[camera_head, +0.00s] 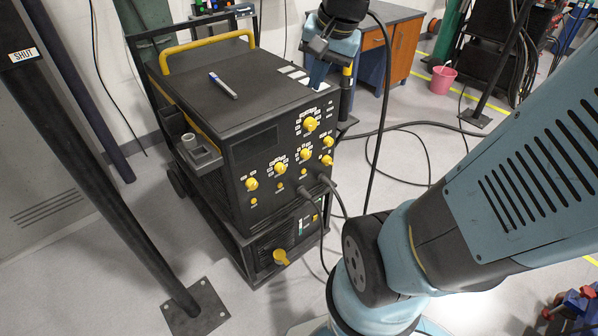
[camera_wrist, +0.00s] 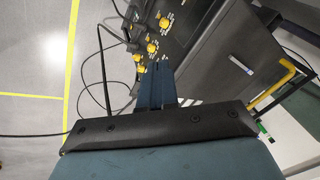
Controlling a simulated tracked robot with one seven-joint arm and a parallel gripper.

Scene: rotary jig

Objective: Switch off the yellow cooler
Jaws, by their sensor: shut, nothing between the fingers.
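A black welding machine (camera_head: 240,105) with yellow knobs on its front panel stands on a cart. Below it is a lower unit (camera_head: 262,255), seemingly the cooler, with a yellow rotary knob (camera_head: 281,257) low on its front. My gripper (camera_head: 318,78) is by the machine's upper back right corner, well above that lower knob. In the wrist view my gripper's fingers (camera_wrist: 157,68) are together and empty. They point toward the machine's panel, where yellow knobs (camera_wrist: 152,47) show. I cannot make out the lower knob in the wrist view.
Cables run from the machine's front across the floor. A pen-like marker (camera_head: 223,85) lies on the machine's top, behind which rises a yellow handle (camera_head: 205,44). A dark post (camera_head: 100,170) stands at the left. A desk (camera_head: 385,45) and pink bucket (camera_head: 442,79) are farther back.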

